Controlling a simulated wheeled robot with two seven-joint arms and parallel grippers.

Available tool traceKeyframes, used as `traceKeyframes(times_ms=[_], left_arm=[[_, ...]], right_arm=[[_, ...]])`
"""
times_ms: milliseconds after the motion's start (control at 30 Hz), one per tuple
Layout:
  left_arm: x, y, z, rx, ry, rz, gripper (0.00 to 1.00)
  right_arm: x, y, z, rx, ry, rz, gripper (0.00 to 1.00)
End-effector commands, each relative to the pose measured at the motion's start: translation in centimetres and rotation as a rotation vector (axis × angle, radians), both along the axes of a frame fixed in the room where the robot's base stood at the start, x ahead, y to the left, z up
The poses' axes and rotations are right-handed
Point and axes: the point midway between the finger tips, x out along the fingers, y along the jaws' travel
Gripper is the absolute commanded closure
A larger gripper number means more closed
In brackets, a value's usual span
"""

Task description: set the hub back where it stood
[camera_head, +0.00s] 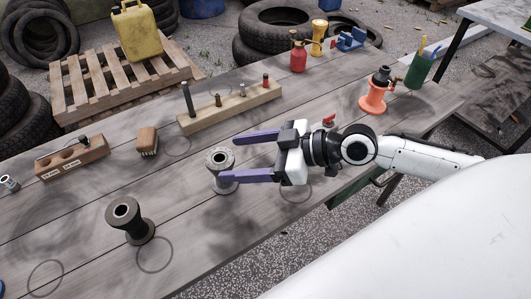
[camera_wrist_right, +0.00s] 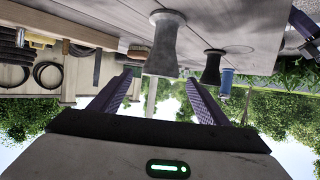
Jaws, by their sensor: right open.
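Two spool-shaped hubs stand upright on the grey plank table (camera_head: 75,215). The lighter grey hub (camera_head: 220,160) is at the table's middle, and the darker hub (camera_head: 130,218) is nearer the front left. My right gripper (camera_head: 228,156) is open, its two purple fingers reaching left on either side of the lighter hub. The near finger hides part of that hub's lower body. In the right wrist view, which is upside down, the lighter hub (camera_wrist_right: 167,48) shows between the fingers and the darker hub (camera_wrist_right: 211,68) lies farther off.
Faint rings mark the table, one (camera_head: 155,254) beside the darker hub. Behind are a wooden block with pegs (camera_head: 230,108), a brush (camera_head: 147,140) and a drilled block (camera_head: 72,157). To the right are a red bottle (camera_head: 298,57), an orange jack-like stand (camera_head: 374,98) and a green cup (camera_head: 419,72).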

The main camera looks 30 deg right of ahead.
Motion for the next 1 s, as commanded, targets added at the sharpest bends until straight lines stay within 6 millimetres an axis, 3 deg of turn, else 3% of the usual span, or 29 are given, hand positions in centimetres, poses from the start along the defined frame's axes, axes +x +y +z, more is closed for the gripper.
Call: traceKeyframes(times_ms=[300, 600, 1000], left_arm=[[0.2, -0.3, -0.6, 0.0, -0.005, -0.007, 1.0], [0.4, -0.5, 0.2, -0.004, -0.012, -0.008, 1.0], [0.2, -0.3, -0.3, -0.002, -0.003, -0.004, 1.0]], right_arm=[[-3.0, -2.8, 1.5, -0.001, 0.008, 0.003, 0.31], [-4.1, -4.2, 2.4, 0.002, 0.005, 0.0, 0.31], [-4.5, -4.6, 2.8, 0.001, -0.001, 0.003, 0.31]])
